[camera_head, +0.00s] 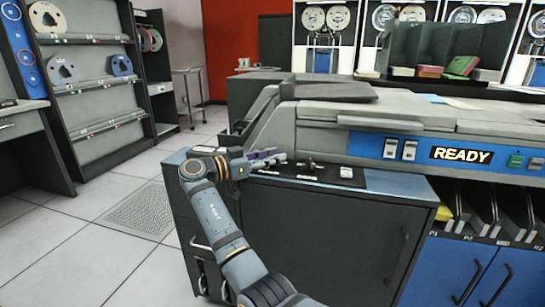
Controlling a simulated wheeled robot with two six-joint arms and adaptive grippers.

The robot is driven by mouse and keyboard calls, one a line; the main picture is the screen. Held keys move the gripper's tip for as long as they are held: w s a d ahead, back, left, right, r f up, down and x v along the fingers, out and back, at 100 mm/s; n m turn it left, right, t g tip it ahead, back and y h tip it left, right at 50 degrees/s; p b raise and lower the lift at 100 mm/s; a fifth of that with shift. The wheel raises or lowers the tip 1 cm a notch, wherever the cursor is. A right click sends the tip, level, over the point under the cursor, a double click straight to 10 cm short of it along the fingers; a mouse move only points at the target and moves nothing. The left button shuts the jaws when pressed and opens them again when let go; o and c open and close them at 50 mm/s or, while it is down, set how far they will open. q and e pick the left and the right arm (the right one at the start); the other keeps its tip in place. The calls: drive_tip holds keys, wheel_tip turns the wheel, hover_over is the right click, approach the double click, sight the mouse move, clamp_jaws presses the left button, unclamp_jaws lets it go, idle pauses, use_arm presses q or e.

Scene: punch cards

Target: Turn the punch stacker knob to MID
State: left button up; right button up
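A small dark knob (310,166) stands up from the black control panel (328,180) on top of the grey and blue cabinet. The panel's lettering is too small to read, so the knob's setting is unclear. My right gripper (279,156) is above the left part of this panel, its fingers pointing right toward the knob. A small gap seems to separate the fingertips from the knob. The fingers overlap in this view, so their opening cannot be judged. My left gripper is not in view.
A white switch (346,172) sits right of the knob. Behind rises the machine body with its READY sign (463,155) and rocker switches. Card pockets (483,212) with labels including MID are at the right. Open floor (60,265) lies at the left.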

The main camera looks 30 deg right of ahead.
drive_tip(key=a, duration=1.2)
drive_tip(key=shift+w, duration=0.45)
drive_tip(key=shift+d, duration=0.1)
